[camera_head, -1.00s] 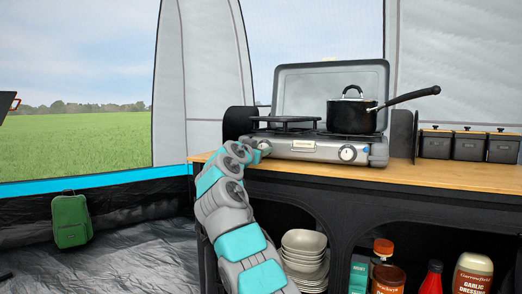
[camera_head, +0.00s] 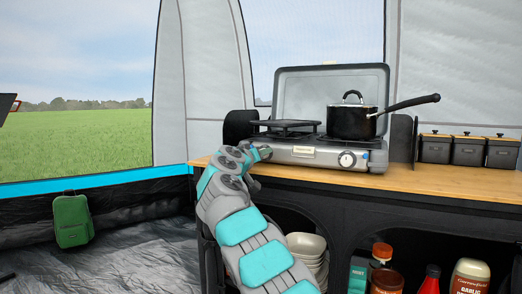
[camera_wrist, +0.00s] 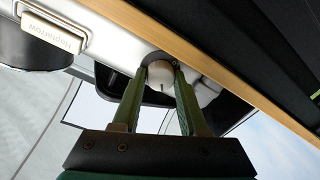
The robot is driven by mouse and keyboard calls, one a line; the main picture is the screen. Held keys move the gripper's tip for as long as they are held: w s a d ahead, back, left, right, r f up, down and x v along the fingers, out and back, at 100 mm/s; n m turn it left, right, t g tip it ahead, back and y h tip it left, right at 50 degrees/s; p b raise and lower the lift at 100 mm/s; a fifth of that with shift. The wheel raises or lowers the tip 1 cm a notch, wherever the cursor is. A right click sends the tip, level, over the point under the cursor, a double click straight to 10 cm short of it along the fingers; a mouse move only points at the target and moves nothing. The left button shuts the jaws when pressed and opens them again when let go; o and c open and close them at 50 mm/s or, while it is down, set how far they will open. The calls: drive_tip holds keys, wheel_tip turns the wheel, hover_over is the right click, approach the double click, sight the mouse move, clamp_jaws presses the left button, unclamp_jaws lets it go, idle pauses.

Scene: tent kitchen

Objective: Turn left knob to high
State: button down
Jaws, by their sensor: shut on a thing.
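The camping stove (camera_head: 312,152) stands on the wooden counter with its lid raised. Its right knob (camera_head: 347,159) is in plain sight in the head view. The left knob (camera_wrist: 160,75) shows in the wrist view as a round white knob with a dark mark, between my fingertips. My gripper (camera_wrist: 161,70) is shut on this knob, a green finger on each side. In the head view my arm reaches to the stove's left front, and the left knob is hidden there behind my gripper (camera_head: 264,152).
A black pot (camera_head: 351,122) with a lid sits on the right burner, its handle pointing right. The wooden counter (camera_head: 440,180) runs right, with dark canisters (camera_head: 468,150) on it. Bowls and bottles fill the shelves below. A green bag (camera_head: 71,221) stands on the floor at left.

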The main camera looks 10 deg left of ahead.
drive_tip(key=n+p, duration=0.1)
drive_tip(key=n, duration=0.1)
drive_tip(key=n+p, duration=0.2)
drive_tip(key=shift+r, duration=0.3)
drive_tip(key=shift+a+f+n+p, duration=0.1)
drive_tip(key=shift+f+n+p, duration=0.1)
drive_tip(key=shift+n+p, duration=0.95)
drive_tip(key=shift+c, duration=2.2)
unclamp_jaws()
drive_tip(key=shift+f, duration=0.1)
drive_tip(key=b+v, duration=0.1)
drive_tip(key=v, duration=0.6)
drive_tip(key=shift+s+a, duration=0.25)
drive_tip(key=shift+s, duration=0.05)
